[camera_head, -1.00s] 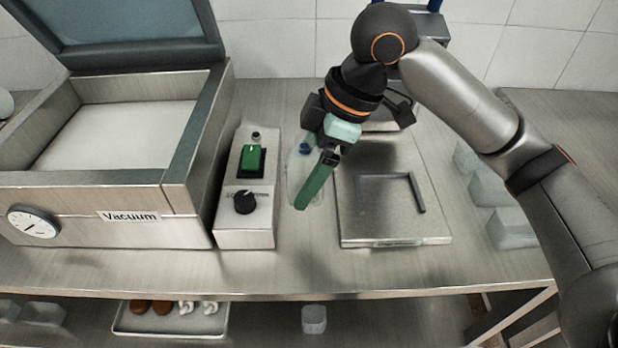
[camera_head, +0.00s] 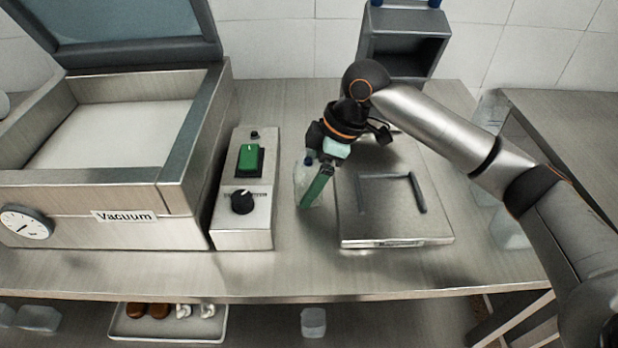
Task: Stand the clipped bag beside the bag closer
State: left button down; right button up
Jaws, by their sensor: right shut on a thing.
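My right gripper (camera_head: 327,166) is shut on a long green clip (camera_head: 315,190), which slants down to the left. A pale translucent bag (camera_head: 301,178) with a dark blue spot shows beside the clip, partly hidden by it. The clip and bag are over the bench between the control box and a flat steel plate unit (camera_head: 400,225); I cannot tell if the bag touches the bench. A dark grey open-fronted device (camera_head: 404,50) with blue knobs stands behind my right arm; no readable label shows which unit is the bag closer. My left gripper is out of view.
The vacuum machine (camera_head: 125,218), lid raised, fills the left. Its neighbour is a control box (camera_head: 243,215) with green switch and black knob. The steel bench (camera_head: 300,270) is bare in front. Translucent tubs (camera_head: 508,230) are at the right; a tray (camera_head: 165,335) is below.

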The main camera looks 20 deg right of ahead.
jog(key=o, duration=1.3)
jog(key=shift+f, duration=0.1)
jog(key=p+v, duration=0.1)
jog(key=v, duration=1.1)
jog(key=shift+r, duration=0.2)
jog(key=shift+s, duration=0.15)
